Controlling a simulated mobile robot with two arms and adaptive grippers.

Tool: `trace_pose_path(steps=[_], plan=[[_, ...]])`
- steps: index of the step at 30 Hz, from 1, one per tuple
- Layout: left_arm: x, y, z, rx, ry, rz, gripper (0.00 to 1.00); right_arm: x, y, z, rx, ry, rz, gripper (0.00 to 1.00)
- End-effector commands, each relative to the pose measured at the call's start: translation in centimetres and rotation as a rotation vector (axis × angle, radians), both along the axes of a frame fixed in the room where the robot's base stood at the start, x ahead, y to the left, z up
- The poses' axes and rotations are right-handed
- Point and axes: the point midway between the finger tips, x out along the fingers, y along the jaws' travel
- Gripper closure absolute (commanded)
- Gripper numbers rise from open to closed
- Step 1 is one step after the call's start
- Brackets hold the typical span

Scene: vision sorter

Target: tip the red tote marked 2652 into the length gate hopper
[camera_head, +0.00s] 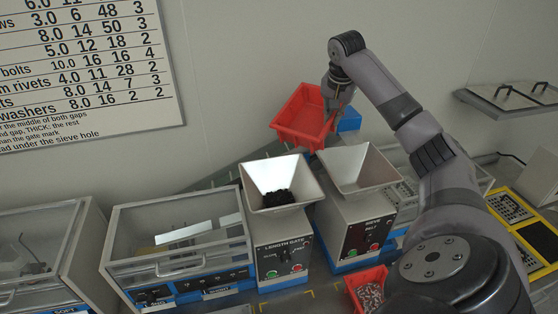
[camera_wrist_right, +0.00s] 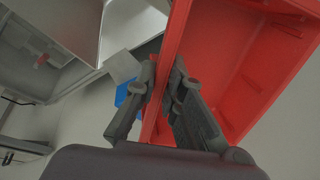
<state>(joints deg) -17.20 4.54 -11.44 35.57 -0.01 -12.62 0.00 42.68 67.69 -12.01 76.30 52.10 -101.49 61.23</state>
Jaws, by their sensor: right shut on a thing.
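A red tote (camera_head: 303,118) is held up behind the hoppers in the head view, tilted, and I see no parts inside it. Its mark cannot be read. My right gripper (camera_head: 338,100) is shut on the tote's wall; the right wrist view shows the fingers (camera_wrist_right: 172,95) on either side of the red tote's wall (camera_wrist_right: 235,65). The length gate hopper (camera_head: 250,178) is a pale funnel on the length gate machine (camera_head: 284,258). A dark heap of small parts (camera_head: 279,197) lies in it. My left gripper is not in view.
The sieve hopper (camera_head: 357,166) stands right of the length gate. Another red tote (camera_head: 369,288) with small parts sits at the front, partly behind my right arm. Clear-lidded bins (camera_head: 180,240) stand to the left. A yellow-framed tray (camera_head: 512,206) lies at right.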

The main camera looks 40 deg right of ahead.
Motion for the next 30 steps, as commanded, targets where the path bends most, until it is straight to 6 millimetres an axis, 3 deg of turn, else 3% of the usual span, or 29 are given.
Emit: trace_pose_path(steps=[18,30], plan=[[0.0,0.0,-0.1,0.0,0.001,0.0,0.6,0.9,-2.6,1.7,0.231,0.052,0.0,1.0],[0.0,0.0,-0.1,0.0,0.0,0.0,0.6,0.9,-3.0,2.0,0.28,0.069,0.004,1.0]])
